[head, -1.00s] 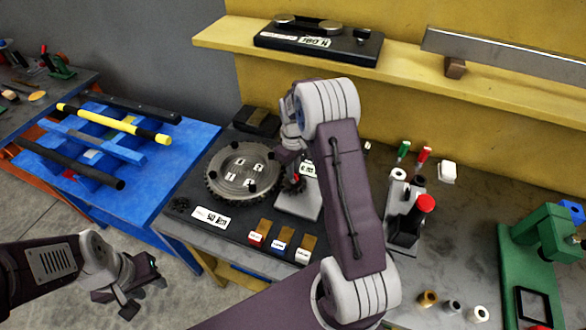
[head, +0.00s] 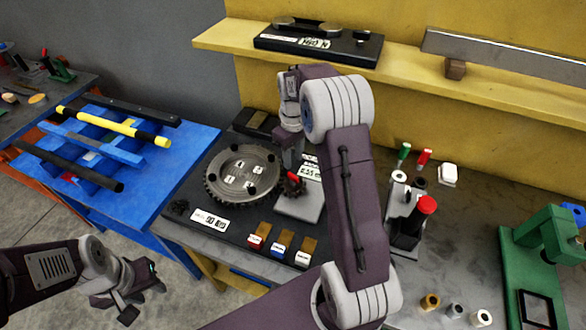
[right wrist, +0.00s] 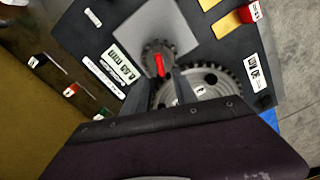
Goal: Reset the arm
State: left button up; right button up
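A round toothed plate (head: 243,174) with numbered labels and dark pegs sits on a dark base (head: 185,222). Beside it is a small gear (head: 294,188) with a red lever on it; the red lever (right wrist: 160,66) shows clearly in the right wrist view. My right gripper (head: 292,166) points down just above the small gear. In the right wrist view its fingers (right wrist: 153,95) are apart, with the red lever between or beyond them; contact cannot be told. My left gripper (head: 143,299) hangs empty and open at lower left.
Red, blue and white tagged blocks (head: 282,243) lie along the base's front. A holder (head: 408,225) with a red-topped piece stands to the right, then a green press (head: 548,255). A yellow shelf (head: 400,82) runs behind. A blue table (head: 150,190) with bars is at left.

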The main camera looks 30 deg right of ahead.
jog(key=shift+r, duration=0.85)
jog(key=s+a+r+n, duration=0.1)
jog(key=s+a+r, duration=0.2)
jog(key=s+a, duration=0.55)
jog(key=s+a+f+m+t, duration=0.1)
jog(key=s+a+f+m, duration=0.1)
jog(key=s+f+m, duration=0.2)
jog(key=s+f, duration=0.3)
jog(key=s, duration=0.2)
jog(key=shift+s+a+m, duration=0.2)
jog(key=shift+s+m, duration=0.1)
jog(key=shift+s, duration=0.1)
